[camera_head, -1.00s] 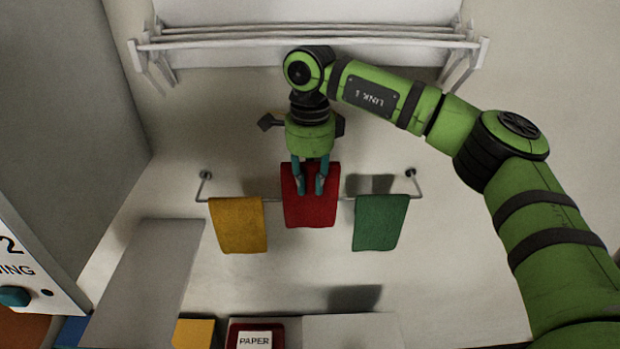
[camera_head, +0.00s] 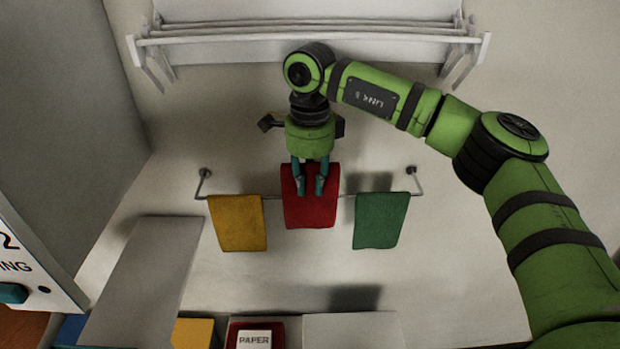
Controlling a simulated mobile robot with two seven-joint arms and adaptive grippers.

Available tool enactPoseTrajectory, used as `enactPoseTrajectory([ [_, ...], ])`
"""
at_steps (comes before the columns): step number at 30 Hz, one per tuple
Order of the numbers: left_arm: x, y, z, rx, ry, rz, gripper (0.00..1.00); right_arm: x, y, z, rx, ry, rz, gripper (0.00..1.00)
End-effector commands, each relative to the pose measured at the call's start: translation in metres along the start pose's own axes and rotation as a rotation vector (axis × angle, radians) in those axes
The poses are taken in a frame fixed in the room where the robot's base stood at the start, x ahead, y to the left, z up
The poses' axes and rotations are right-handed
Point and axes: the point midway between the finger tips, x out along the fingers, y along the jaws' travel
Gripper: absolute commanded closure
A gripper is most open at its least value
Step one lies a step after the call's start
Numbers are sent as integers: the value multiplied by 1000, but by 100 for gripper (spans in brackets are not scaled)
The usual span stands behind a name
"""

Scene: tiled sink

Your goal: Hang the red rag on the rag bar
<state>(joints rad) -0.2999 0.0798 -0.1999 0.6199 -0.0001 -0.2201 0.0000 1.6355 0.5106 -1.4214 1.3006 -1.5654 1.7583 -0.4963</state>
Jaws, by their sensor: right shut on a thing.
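The red rag (camera_head: 310,213) is at the middle of the rag bar (camera_head: 345,196), between a yellow rag and a green rag. My right gripper (camera_head: 309,188) points down over the red rag, with its fingers on the rag's upper part, and is shut on it. The red rag covers the bar's middle from this view, and its lower edge hangs below the bar's line. I cannot tell whether the rag rests on the bar or is in front of it. My left gripper is not in view.
The yellow rag (camera_head: 238,223) and the green rag (camera_head: 381,220) hang on the bar at either side. A white slatted rack (camera_head: 410,43) is on the wall above. A grey cabinet (camera_head: 65,120) stands at the left. A red bin marked PAPER (camera_head: 277,326) is below.

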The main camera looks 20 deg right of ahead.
Motion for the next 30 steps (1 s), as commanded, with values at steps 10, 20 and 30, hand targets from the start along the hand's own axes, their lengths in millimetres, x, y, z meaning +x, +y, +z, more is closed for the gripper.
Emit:
enactPoseTrajectory([
  [10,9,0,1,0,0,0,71,12,0,0,0,0,0,100],
  [20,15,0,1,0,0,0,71,22,0,0,0,0,0,100],
  [30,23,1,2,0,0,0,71,32,0,0,0,0,0,100],
])
